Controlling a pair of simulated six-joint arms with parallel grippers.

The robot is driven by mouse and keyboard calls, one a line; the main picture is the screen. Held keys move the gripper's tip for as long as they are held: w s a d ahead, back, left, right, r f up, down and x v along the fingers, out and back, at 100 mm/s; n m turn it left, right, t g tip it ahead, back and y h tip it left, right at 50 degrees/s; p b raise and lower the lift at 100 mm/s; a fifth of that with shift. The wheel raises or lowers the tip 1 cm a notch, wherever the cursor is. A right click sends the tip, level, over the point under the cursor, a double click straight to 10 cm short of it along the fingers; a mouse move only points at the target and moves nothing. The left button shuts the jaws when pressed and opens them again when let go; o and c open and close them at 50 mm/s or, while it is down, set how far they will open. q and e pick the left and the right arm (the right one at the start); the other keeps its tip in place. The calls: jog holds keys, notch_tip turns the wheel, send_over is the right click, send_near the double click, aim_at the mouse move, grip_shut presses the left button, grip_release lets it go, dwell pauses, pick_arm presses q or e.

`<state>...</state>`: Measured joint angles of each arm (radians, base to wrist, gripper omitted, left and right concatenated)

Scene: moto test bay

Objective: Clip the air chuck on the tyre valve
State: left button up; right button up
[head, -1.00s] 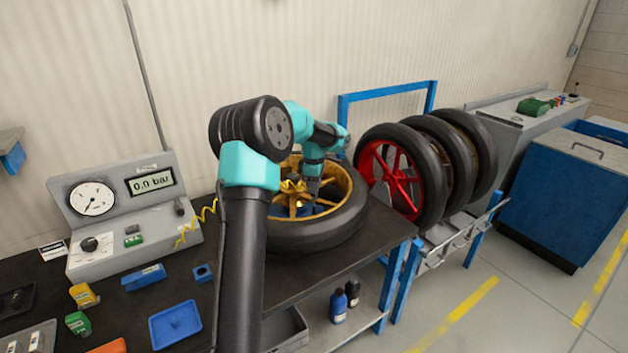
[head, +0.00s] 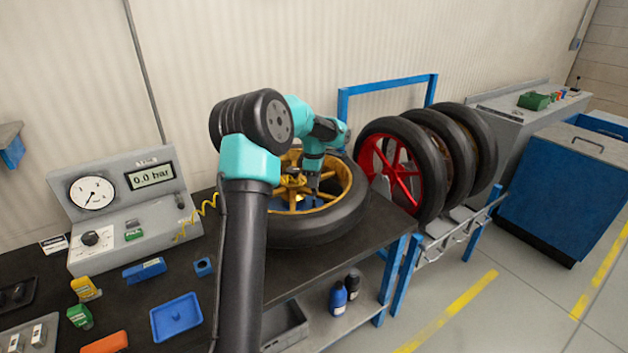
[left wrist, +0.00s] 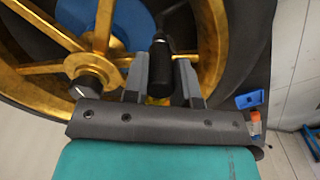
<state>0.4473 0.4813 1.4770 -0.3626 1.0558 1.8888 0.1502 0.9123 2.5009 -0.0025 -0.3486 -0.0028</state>
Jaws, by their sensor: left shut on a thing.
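The gold-spoked wheel with a black tyre (head: 325,232) lies flat on the dark bench. My left gripper (head: 312,192) reaches down inside its rim, among the spokes. In the left wrist view my left gripper (left wrist: 163,88) is shut on the air chuck (left wrist: 161,62), a dark cylinder between the two grey fingers. The chuck's far end lies near the gold rim (left wrist: 212,45). The tyre valve cannot be made out, so I cannot tell whether the chuck touches it. A yellow coiled hose (head: 208,204) runs from the console towards the wheel. My right gripper is not in view.
The console (head: 125,215) at left reads 0.0 bar. A blue tray (head: 177,317) and small coloured parts lie on the front left of the bench. A red wheel (head: 388,168) and other tyres stand in a rack at right.

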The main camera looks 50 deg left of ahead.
pick_arm(q)
jog(key=shift+f, duration=0.85)
dwell(2.7)
jog(key=o, duration=1.3)
jog(key=shift+o, duration=0.2)
jog(key=shift+r, duration=0.15)
jog(key=shift+r, duration=3.35)
